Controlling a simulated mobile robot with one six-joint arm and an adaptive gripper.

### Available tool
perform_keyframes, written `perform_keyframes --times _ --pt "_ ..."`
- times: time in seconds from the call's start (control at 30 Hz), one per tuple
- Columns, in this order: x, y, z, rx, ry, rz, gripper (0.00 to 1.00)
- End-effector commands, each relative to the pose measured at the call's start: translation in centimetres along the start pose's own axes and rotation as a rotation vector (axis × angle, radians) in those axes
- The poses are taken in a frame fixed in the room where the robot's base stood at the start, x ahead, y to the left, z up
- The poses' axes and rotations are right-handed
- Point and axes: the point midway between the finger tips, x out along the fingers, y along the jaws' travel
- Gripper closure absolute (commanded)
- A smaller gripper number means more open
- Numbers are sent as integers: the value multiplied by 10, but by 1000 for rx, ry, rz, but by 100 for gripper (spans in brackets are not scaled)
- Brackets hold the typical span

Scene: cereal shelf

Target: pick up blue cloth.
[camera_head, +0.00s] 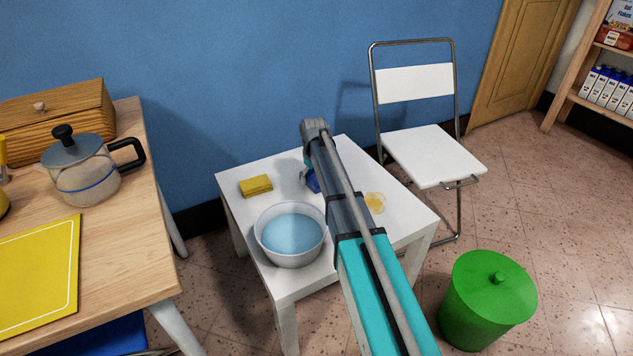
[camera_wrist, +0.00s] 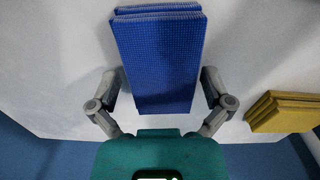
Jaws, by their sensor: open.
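The blue cloth (camera_wrist: 157,62) is a folded, waffle-textured stack lying on the white table. In the wrist view it fills the upper middle, and its near end lies between the fingers of my gripper (camera_wrist: 160,95). The fingers are spread, one on each side, with no clear contact on the cloth. In the head view only a small blue piece of the cloth (camera_head: 313,181) shows, the rest being hidden by my arm. My gripper is mostly hidden behind my arm in the head view.
A yellow sponge or cloth (camera_head: 256,186) and a bowl of bluish water (camera_head: 262,240) share the white table (camera_head: 229,180). A yellow stain (camera_head: 375,203) lies at its right. A folding chair (camera_head: 433,157) stands behind right, a green bin (camera_head: 485,305) in front right, a wooden table (camera_head: 130,240) left.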

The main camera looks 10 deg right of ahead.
Motion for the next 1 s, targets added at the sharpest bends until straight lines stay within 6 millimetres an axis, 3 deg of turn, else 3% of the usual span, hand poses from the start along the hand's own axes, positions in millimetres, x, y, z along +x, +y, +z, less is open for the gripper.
perform_keyframes --times 0.43,0.77,0.8,1.0 --pt "0 0 0 0 0 0 0" --pt "0 0 0 -1 0 0 61" --pt "0 0 0 -1 0 0 65" --pt "0 0 0 -1 0 0 65"
